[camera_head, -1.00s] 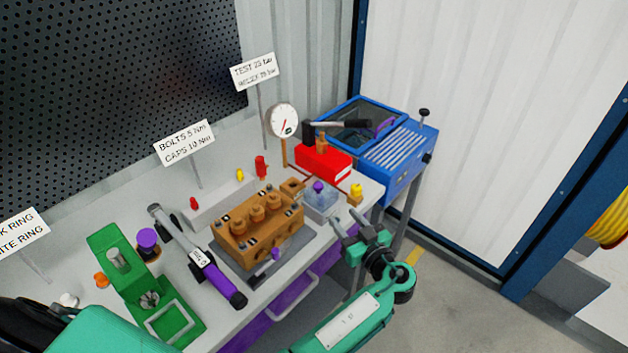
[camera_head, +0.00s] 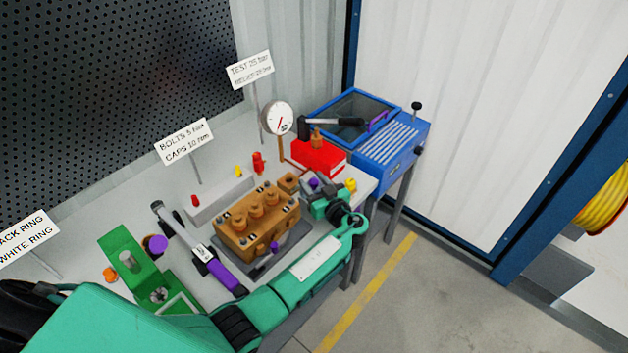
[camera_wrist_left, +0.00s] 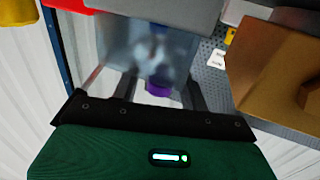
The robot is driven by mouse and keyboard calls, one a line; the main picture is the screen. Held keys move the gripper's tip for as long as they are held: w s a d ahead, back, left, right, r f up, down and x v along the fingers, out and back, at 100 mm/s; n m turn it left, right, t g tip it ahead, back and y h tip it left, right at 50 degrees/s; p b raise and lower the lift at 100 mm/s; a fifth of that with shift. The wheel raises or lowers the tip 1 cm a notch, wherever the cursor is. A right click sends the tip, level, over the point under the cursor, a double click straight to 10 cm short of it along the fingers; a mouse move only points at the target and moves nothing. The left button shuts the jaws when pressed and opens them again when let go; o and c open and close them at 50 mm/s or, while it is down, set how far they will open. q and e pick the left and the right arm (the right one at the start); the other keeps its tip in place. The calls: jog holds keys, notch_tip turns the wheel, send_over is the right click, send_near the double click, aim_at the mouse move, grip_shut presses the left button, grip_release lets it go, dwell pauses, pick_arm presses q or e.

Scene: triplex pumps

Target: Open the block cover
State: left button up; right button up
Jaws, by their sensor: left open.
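A clear, bluish box with a purple knob (camera_wrist_left: 158,85) stands at the right end of the bench; it looks like the block cover. My left gripper (camera_head: 318,186) is at this box and hides most of it in the head view. In the left wrist view the clear box (camera_wrist_left: 140,50) lies ahead of the fingers, and the knob shows between them. The left jaws are open, and I cannot tell whether they touch the knob. The brown pump block (camera_head: 250,228) sits to the left on a grey plate. My right gripper is not in view.
A red box (camera_head: 318,157), a pressure gauge (camera_head: 278,119) and a yellow part (camera_head: 350,185) stand close by. A blue cabinet (camera_head: 395,145) with a glass lid is behind on the right. A torque wrench (camera_head: 215,262) and a green fixture (camera_head: 130,255) lie left.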

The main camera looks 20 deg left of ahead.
pick_arm(q)
grip_shut()
